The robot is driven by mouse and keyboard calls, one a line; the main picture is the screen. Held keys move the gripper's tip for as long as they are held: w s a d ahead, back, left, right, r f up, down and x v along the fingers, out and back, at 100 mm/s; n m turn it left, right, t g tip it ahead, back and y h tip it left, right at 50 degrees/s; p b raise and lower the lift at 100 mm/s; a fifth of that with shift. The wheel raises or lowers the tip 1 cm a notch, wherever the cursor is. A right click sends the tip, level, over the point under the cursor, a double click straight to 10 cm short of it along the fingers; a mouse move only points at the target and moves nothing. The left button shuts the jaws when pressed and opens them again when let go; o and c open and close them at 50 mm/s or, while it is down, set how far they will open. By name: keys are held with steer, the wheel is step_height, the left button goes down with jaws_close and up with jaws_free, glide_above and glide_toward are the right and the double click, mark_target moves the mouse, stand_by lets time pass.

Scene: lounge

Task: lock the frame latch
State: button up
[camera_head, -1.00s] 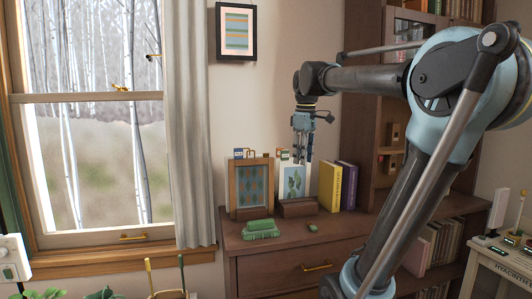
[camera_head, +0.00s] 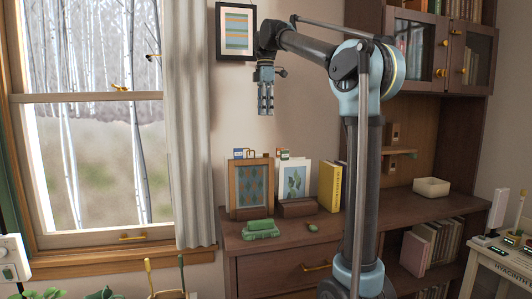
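Two picture frames stand on the dresser: a wooden one with a blue patterned picture (camera_head: 251,188) and a white one with a leaf picture (camera_head: 294,182). Small metal fittings with a blue tag (camera_head: 239,153) and a green tag (camera_head: 283,154) show at their tops. They are too small to tell whether any latch is locked. A brass catch (camera_head: 121,88) sits on the window's middle rail. My gripper (camera_head: 265,112) points down in the air, above the frames in the picture and touching nothing. Its fingers look apart and empty.
The dresser top (camera_head: 330,228) holds a green object (camera_head: 261,229), a small green piece (camera_head: 312,227) and a yellow book (camera_head: 330,186). A striped picture (camera_head: 236,31) hangs on the wall. A shelf cabinet (camera_head: 430,150) stands to the right, behind my arm.

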mark_target(266, 155)
step_height(266, 155, down, 16)
steer(key=shift+f, duration=0.2)
stand_by(0.4)
jaws_close()
